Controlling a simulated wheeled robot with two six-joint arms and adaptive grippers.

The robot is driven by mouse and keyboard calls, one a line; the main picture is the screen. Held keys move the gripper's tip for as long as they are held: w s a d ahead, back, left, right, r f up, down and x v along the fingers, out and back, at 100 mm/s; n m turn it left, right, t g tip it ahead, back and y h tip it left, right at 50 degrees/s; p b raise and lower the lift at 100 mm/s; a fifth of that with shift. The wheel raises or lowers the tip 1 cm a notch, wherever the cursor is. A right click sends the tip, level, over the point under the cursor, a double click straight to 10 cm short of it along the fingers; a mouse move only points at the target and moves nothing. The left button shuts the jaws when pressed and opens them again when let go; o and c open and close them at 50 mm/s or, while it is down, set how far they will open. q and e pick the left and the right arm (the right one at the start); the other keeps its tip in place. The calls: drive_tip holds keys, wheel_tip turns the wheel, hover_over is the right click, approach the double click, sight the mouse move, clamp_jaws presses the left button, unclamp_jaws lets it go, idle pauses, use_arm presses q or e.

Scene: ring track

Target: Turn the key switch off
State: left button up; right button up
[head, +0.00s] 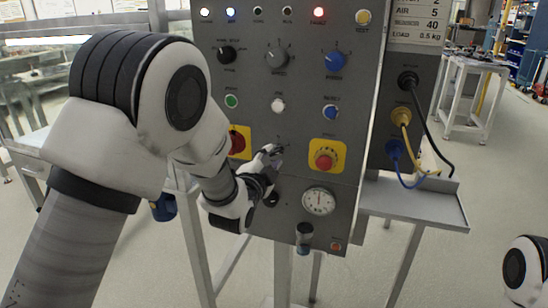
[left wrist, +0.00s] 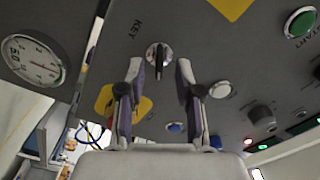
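The key switch (left wrist: 158,55) is a round silver collar with a dark key on the grey panel, beside the word KEY, in the left wrist view. Its key lies about upright in that picture. My left gripper (left wrist: 159,76) is open, with one finger to each side of the key switch and a gap on both sides; nothing is held. In the head view my left gripper (head: 270,158) is at the panel between the two yellow plates, and it and my arm hide most of the key switch. My right gripper is not in view.
The control panel (head: 290,137) stands upright. Red emergency buttons (head: 323,161) (head: 238,143) on yellow plates flank the gripper, and a gauge (head: 319,201) is below right. A shelf (head: 425,207) and hanging cables (head: 405,140) are to the right.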

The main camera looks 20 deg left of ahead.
use_arm(q)
drive_tip(key=shift+w+d, duration=0.25)
drive_tip(key=shift+w, duration=0.9)
drive_tip(key=shift+w+a, duration=0.1)
drive_tip(key=shift+w, duration=0.05)
clamp_jaws()
drive_tip(key=shift+n, duration=0.5)
drive_tip(key=n, duration=0.4)
drive_tip(key=shift+f+n+b, duration=0.1)
drive_tip(key=shift+n+b, duration=0.2)
drive_tip(key=shift+b, duration=0.05)
drive_tip(key=n, duration=0.6)
drive_tip(key=shift+n, duration=0.3)
